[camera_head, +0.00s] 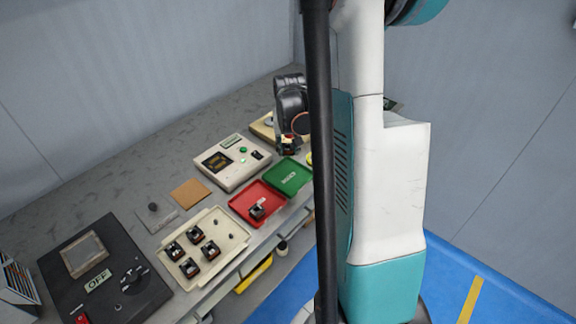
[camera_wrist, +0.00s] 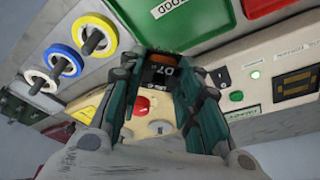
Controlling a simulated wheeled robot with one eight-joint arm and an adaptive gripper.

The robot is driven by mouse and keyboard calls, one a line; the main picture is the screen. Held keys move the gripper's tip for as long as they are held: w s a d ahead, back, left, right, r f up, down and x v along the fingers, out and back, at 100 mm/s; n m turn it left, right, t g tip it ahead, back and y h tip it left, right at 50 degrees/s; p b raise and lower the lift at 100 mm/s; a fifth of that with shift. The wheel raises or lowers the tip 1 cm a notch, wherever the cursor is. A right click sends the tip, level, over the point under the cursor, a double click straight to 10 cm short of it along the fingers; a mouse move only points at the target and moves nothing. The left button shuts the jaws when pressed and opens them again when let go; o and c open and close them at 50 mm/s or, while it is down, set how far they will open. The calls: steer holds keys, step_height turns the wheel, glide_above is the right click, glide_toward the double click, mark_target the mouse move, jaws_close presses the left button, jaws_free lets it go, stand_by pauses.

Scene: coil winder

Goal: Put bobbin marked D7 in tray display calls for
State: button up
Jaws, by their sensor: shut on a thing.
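My gripper (camera_wrist: 160,85) is shut on a dark bobbin (camera_wrist: 158,70) with an orange band, marked D7, in the wrist view. In the head view my gripper (camera_head: 288,142) is above the back of the bench, beyond the green tray. The green tray (camera_head: 289,176), labelled GOOD in the wrist view (camera_wrist: 186,14), is empty in the head view. The red tray (camera_head: 244,205) beside it holds one dark bobbin (camera_head: 257,211). A cream tester (camera_head: 232,162) has a dark display (camera_head: 217,162) with orange marks too small to read, and a lit green lamp (camera_head: 243,149).
A cream tray (camera_head: 224,222) holds several bobbins at the front. A black unit showing OFF (camera_head: 98,281) stands at the left. In the wrist view, a cream box with a red button (camera_wrist: 142,104) lies below the bobbin, and blue and yellow rings on pegs (camera_wrist: 66,66) stand left.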

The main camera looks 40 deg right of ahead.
steer(key=shift+f+b, duration=1)
steer(key=shift+f, duration=2.4)
steer(key=shift+f, duration=0.2)
steer(key=o, duration=1.1)
steer(key=shift+r, duration=0.2)
steer(key=p+v, duration=0.4)
steer(key=v, duration=0.8)
steer(key=shift+s, duration=0.1)
